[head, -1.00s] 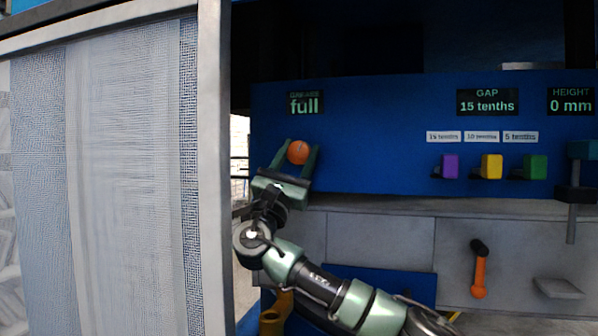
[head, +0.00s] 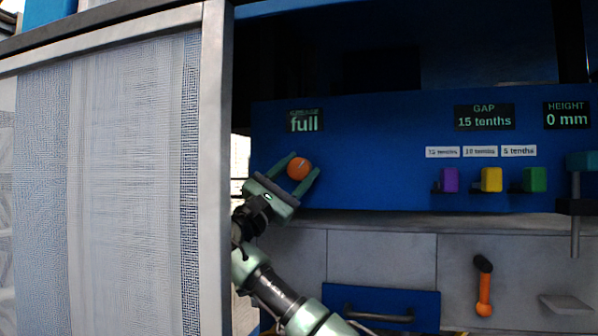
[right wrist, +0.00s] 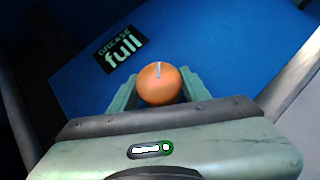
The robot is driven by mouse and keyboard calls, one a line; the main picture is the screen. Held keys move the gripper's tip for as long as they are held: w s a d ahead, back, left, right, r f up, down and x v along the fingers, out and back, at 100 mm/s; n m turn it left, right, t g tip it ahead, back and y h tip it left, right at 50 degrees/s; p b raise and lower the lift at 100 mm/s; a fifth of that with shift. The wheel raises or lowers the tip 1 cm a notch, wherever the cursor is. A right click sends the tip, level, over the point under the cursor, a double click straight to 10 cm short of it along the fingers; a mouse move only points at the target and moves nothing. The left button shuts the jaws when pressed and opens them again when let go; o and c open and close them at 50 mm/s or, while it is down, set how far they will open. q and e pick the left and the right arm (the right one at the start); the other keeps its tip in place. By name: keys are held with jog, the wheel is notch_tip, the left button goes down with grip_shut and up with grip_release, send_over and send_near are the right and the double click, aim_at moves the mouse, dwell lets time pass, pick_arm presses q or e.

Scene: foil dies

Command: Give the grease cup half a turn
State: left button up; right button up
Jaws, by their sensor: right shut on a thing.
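The grease cup (head: 299,169) is a round orange knob on the blue panel, below a dark display reading "full". It carries a pale mark, which is at the top of the cup in the right wrist view (right wrist: 158,71). My right gripper (head: 305,164) is shut on the cup, with one green finger on either side. The gripper is tilted toward the upper right in the head view. In the right wrist view the grease display (right wrist: 122,55) looks slanted. My left gripper is not in view.
A grey-framed mesh panel (head: 215,150) stands close on the left of my right arm. To the right are purple (head: 449,180), yellow (head: 491,179) and green (head: 534,179) blocks, an orange-handled lever (head: 484,290) and a blue drawer front (head: 385,307) with a bar handle.

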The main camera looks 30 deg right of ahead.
jog(key=o, duration=1.4)
jog(key=shift+c, duration=0.2)
jog(key=shift+r, duration=0.1)
jog(key=shift+r, duration=0.4)
jog(key=r, duration=0.5)
jog(key=r+p, duration=0.1)
jog(key=r, duration=0.5)
jog(key=shift+a+r, duration=0.2)
jog(key=shift+r, duration=0.05)
notch_tip(320, 180, up, 8)
jog(key=p, duration=0.4)
jog(key=shift+f, duration=0.25)
jog(key=shift+d, duration=0.15)
